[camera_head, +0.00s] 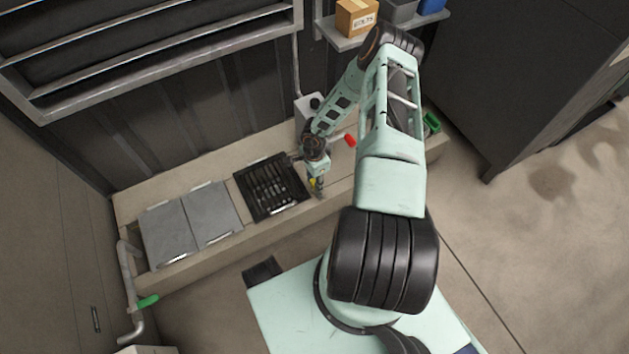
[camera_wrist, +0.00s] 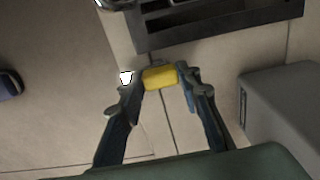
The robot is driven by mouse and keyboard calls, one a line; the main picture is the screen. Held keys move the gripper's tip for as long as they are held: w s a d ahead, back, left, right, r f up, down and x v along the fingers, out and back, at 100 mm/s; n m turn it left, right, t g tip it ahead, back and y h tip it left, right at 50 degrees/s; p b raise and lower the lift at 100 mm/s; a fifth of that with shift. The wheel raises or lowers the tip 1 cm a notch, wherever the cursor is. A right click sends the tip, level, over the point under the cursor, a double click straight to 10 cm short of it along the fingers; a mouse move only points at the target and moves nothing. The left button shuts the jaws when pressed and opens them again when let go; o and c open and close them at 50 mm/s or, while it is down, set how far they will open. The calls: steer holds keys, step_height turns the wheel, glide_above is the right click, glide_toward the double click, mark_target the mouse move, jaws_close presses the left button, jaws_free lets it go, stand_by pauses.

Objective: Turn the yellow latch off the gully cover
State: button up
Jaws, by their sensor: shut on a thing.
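The yellow latch (camera_wrist: 160,77) sits between the two fingertips of my gripper (camera_wrist: 163,80) in the wrist view, and the fingers are shut on it. It lies just off the edge of the dark slotted gully cover (camera_wrist: 205,24). In the head view a bit of the yellow latch (camera_head: 312,182) shows beside my gripper (camera_head: 318,190). My gripper points down at the right side of the black gully cover (camera_head: 250,200). The latch's mount is too small to make out.
Two grey cover plates (camera_head: 168,236) lie left of the gully cover. A pipe with a green handle (camera_head: 148,301) stands at the left end. A red object (camera_head: 350,141) and a green one (camera_head: 431,122) are to the right. A grey block (camera_wrist: 280,108) is close right of my fingers.

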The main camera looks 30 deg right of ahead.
steer(key=o, duration=1.2)
steer(key=shift+c, duration=0.2)
step_height(320, 180, up, 12)
